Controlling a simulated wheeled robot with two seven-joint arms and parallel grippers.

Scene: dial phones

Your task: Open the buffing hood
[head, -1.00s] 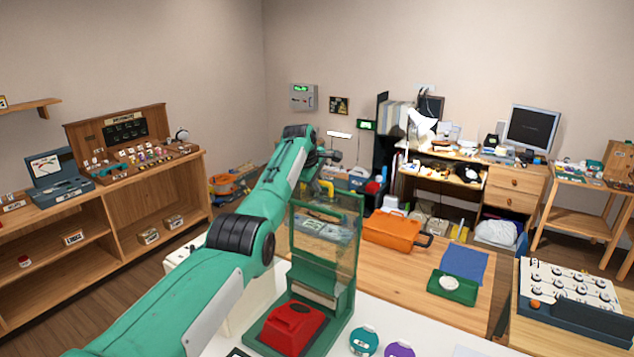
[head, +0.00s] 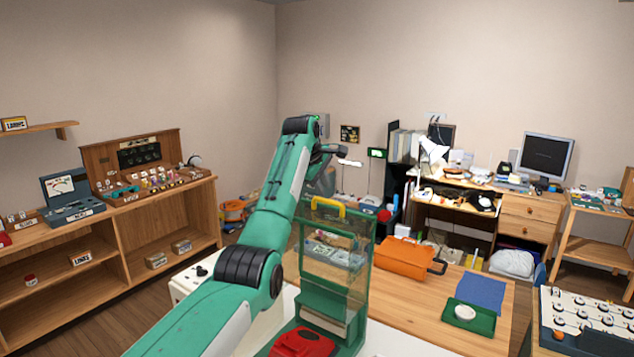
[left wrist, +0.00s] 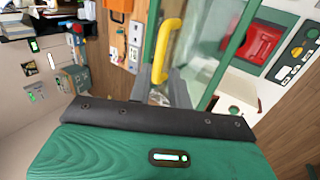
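The buffing hood has a green frame (head: 357,290) and a clear front panel (head: 335,248) with a yellow handle (head: 328,205) at its top. A red block (head: 303,343) sits at its base. The left wrist view also shows the yellow handle (left wrist: 170,45), the clear panel and the red block (left wrist: 264,42). My left gripper (left wrist: 160,78) has its grey fingers on either side of the handle's lower part, with little gap, and seems closed on it. In the head view its fingertips are hard to make out. My right gripper is not in view.
An orange case (head: 405,254) lies on the wooden table right of the hood, with a blue cloth (head: 482,293) and a green tray (head: 455,322) further right. A wooden shelf (head: 120,235) stands at the left. A panel of knobs (head: 585,315) is at the lower right.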

